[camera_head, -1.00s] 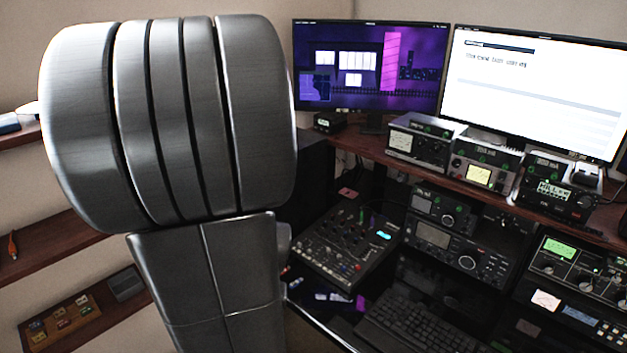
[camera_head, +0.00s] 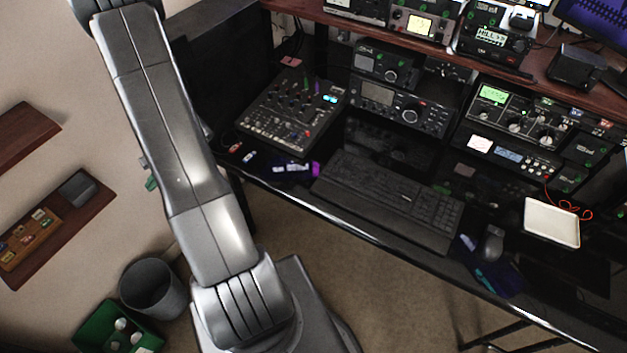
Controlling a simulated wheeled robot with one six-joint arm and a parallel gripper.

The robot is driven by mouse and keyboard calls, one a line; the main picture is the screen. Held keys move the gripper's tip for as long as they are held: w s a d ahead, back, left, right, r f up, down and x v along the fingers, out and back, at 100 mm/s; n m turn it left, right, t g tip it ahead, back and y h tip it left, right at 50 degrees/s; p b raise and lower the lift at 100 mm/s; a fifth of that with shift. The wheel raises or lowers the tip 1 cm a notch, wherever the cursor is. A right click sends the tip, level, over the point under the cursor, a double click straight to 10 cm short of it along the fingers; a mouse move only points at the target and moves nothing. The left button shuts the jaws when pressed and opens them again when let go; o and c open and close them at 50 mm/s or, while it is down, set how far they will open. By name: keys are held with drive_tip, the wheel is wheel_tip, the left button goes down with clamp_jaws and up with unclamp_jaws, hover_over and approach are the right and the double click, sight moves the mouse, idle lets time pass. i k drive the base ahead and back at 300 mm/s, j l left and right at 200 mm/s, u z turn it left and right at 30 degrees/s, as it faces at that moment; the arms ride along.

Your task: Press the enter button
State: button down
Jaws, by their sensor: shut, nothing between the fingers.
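No button marked enter can be read at this size. A black keyboard (camera_head: 395,197) lies on the dark desk (camera_head: 345,222), in front of the radio gear; its single keys are too small to tell apart. A black radio with a large knob (camera_head: 402,107) stands behind it. A wider tuner unit with a green display and several knobs (camera_head: 515,122) stands to the right. My gripper is out of view; my arm's links rise along the left side and leave at the top left edge.
A mixer console (camera_head: 290,112) sits at the desk's left end. A white tray (camera_head: 551,222) and a mouse (camera_head: 492,243) are on the right. A wooden shelf (camera_head: 400,22) carries more devices above. A grey bin (camera_head: 153,287) and a green box (camera_head: 113,327) stand on the floor.

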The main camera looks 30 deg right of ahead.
sight(405, 197)
drive_tip(key=z, duration=0.45)
drive_tip(key=i+z, duration=0.1)
drive_tip(key=z, duration=0.75)
drive_tip(key=j+z, duration=0.1)
drive_tip(key=z, duration=0.75)
drive_tip(key=j+z, duration=0.15)
drive_tip(key=z, duration=0.3)
drive_tip(key=i+j+z, duration=0.1)
drive_tip(key=z, duration=0.35)
